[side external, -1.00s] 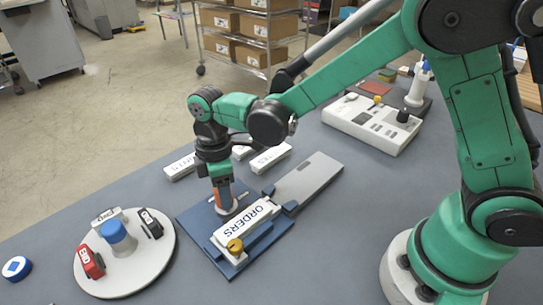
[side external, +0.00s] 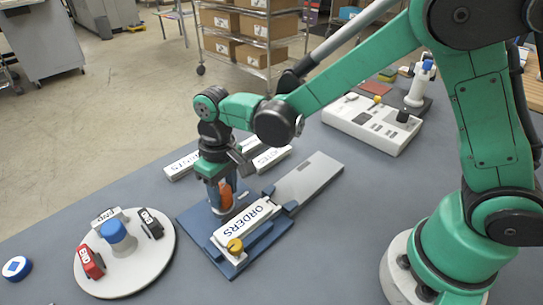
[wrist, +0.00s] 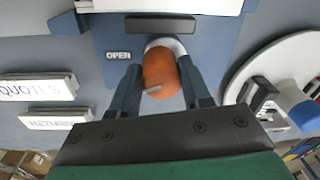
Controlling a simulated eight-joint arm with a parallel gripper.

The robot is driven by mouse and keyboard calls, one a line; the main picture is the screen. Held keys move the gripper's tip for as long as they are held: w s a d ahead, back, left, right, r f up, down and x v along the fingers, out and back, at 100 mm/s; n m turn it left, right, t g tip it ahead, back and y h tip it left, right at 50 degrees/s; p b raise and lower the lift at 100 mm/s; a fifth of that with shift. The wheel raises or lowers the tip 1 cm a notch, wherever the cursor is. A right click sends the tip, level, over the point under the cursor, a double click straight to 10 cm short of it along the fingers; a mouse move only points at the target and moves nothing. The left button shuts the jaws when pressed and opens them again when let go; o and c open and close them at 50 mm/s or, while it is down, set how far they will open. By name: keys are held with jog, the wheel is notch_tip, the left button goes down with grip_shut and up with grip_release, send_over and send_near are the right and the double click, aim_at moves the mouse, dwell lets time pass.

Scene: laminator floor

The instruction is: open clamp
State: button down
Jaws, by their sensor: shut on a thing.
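A dark blue clamp base (side external: 200,222) lies on the grey table. It carries a white block marked ORDERS (side external: 262,210). An orange knob (wrist: 160,72) on a white round seat stands at the base's left rear part. A small OPEN label (wrist: 118,56) is beside it in the wrist view. My gripper (side external: 222,205) points down over the knob. The fingers hide part of the knob in the side view.
A round white turntable (side external: 125,272) with several stamps stands at the left. Label blocks (side external: 270,159) lie behind the base, a grey plate (side external: 308,180) beside it. A white control box (side external: 372,125) is at the back right. The table front is clear.

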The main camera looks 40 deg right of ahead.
aim_at(223, 188)
jog(key=shift+m, duration=2)
jog(key=shift+c, duration=2.1)
grip_release()
jog(key=shift+d+r, duration=0.15)
jog(key=shift+r, duration=2.65)
